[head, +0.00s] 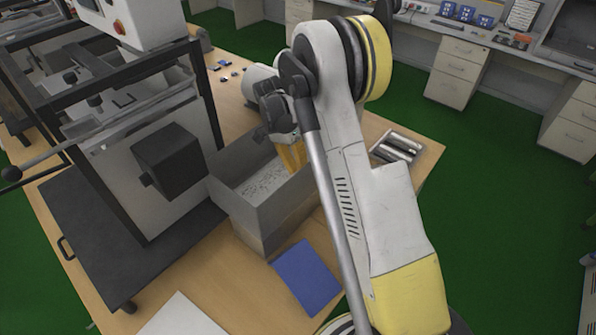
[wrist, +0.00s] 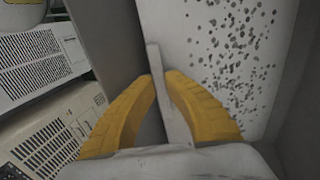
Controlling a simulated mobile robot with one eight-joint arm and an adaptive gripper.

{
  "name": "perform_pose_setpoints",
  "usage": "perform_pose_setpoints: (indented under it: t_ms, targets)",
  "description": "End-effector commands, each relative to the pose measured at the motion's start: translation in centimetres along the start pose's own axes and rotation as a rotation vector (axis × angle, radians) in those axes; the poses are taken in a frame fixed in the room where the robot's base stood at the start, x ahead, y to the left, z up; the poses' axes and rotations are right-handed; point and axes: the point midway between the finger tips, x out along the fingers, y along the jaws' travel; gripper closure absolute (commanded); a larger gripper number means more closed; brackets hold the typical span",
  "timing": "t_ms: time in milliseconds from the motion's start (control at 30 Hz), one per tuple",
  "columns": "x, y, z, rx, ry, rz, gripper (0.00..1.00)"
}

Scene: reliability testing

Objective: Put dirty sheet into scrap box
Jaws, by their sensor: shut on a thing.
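The dirty sheet (head: 266,181) is pale with dark specks and shows inside the grey open-topped box (head: 235,213) on the table. In the wrist view the speckled sheet (wrist: 232,50) fills the upper right, between the box walls. My gripper (head: 291,157) reaches down over the box's far right part. Its yellow fingers (wrist: 162,80) are shut on a thin, pale upright strip, which looks like an edge of the sheet. The sheet's underside and how it rests in the box are hidden.
A black-framed machine (head: 165,165) stands left of the box. A blue sheet (head: 307,278) and a white sheet (head: 182,318) lie on the wooden table (head: 232,290) in front. A tray of metal cylinders (head: 398,147) sits right of my arm.

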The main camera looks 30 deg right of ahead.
Motion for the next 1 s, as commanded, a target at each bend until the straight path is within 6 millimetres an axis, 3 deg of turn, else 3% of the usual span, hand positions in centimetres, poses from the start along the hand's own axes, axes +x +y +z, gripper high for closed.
perform_pose_setpoints:
  t_ms: [200, 233, 633, 767, 1000]
  targets:
    - [0.5, -0.2, 0.0, 0.000, 0.000, 0.000, 1.00]
    - [0.4, -0.2, 0.0, 0.000, 0.000, 0.000, 0.83]
    - [-0.3, 0.1, 0.0, 0.000, 0.000, 0.000, 0.83]
    - [-2.4, 0.1, 0.0, -0.001, 0.000, 0.000, 0.83]
    - [-8.0, 0.1, 0.0, 0.000, 0.000, 0.000, 0.83]
